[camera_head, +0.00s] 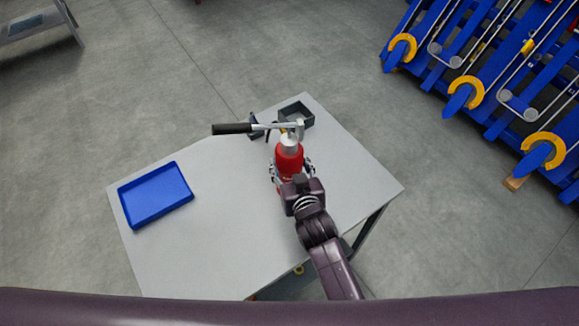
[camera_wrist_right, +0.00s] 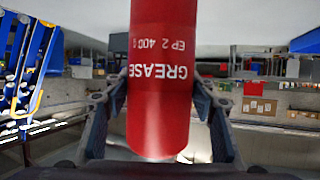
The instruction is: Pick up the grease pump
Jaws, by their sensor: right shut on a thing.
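The grease pump (camera_head: 289,157) has a red body, a silver head and a lever with a black grip that points left. It is over the grey table in the head view; I cannot tell whether it touches the tabletop. In the right wrist view its red barrel (camera_wrist_right: 162,80), with white "GREASE" lettering, fills the middle. My right gripper (camera_head: 290,172) is shut around the barrel, one finger on each side, and it also shows in the right wrist view (camera_wrist_right: 163,108). My left gripper is not in view.
The grey table (camera_head: 225,240) holds a blue tray (camera_head: 155,195) at the left and a dark grey open box (camera_head: 297,113) behind the pump. A blue harvester chassis (camera_head: 490,75) with yellow parts stands at the upper right. The table's middle left is clear.

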